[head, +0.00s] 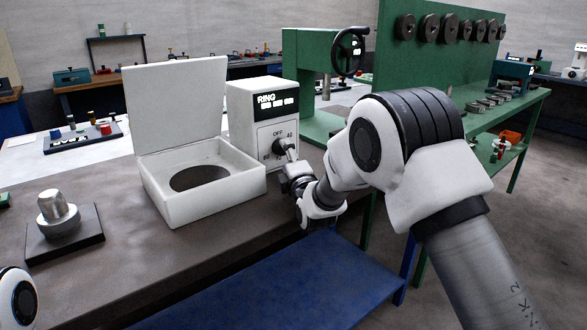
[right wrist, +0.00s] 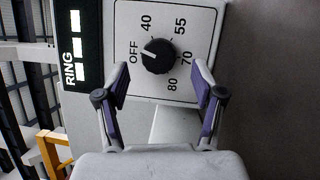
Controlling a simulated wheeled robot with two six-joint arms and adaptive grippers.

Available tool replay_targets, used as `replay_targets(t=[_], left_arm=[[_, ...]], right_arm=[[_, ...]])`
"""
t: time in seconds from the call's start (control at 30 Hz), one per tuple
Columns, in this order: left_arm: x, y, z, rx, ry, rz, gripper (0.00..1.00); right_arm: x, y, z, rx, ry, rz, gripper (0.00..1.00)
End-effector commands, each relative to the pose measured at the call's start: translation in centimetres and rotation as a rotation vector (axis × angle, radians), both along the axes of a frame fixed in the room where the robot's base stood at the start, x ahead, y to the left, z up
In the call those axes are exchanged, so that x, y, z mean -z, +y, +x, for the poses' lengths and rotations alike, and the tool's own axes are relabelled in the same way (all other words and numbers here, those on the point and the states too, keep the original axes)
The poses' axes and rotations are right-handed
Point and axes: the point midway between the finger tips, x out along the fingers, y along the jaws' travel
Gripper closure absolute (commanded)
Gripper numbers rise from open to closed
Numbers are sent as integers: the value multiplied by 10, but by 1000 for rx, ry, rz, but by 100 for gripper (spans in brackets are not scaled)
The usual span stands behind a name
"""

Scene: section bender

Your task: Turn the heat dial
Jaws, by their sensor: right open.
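The heat dial (right wrist: 157,56) is a round black knob on the white front panel of the ring heater's control box (head: 262,105). Its white pointer line faces the OFF mark; 40, 55, 70 and 80 are printed around it. The dial also shows in the head view (head: 283,146), partly hidden by my gripper. My right gripper (right wrist: 161,68) is open in front of the panel. Its two fingers stand on either side of the dial, with clear gaps and nothing between the pads. It also shows in the head view (head: 290,166). My left gripper is out of view.
A white open-lidded box (head: 205,205) with a round hole stands left of the control box. A metal cylinder on a dark base (head: 60,230) sits at the bench's left. A green press (head: 305,75) stands behind. The bench front (head: 170,250) is clear.

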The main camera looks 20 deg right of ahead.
Motion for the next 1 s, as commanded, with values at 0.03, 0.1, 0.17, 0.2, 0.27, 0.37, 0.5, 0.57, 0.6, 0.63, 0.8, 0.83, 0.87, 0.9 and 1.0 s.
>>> replay_targets(t=[0.03, 0.1, 0.17, 0.2, 0.27, 0.37, 0.5, 0.57, 0.6, 0.63, 0.8, 0.83, 0.87, 0.9, 1.0], left_arm=[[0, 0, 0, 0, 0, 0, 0], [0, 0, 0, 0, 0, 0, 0], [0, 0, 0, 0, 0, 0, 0], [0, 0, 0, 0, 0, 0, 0], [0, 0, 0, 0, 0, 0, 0], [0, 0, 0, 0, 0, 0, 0], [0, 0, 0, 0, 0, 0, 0], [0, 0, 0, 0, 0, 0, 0], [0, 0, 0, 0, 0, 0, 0], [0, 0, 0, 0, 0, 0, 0], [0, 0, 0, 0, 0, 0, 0], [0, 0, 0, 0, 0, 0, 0], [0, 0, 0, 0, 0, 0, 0], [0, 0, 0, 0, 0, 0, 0], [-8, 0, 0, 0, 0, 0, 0]], right_arm=[[1, 1, -13, -1, 3, -1, 32], [3, 1, -32, 0, 1, -2, 32], [5, 2, -48, -1, 1, -2, 32], [6, 2, -57, -1, 1, -2, 32], [7, 2, -69, 0, 0, -1, 32], [9, 2, -83, 1, -1, -1, 32], [9, 2, -88, 1, -2, 0, 32], [9, 2, -88, 1, -2, 0, 32], [9, 2, -88, 1, -3, 0, 32], [9, 2, -88, 1, -3, 0, 32], [9, 2, -88, 1, -3, 0, 32], [9, 2, -88, 1, -3, 0, 32], [9, 2, -88, 1, -3, 0, 32], [9, 2, -88, 1, -3, 0, 31], [4, 3, -85, -10, 0, 11, 31]])
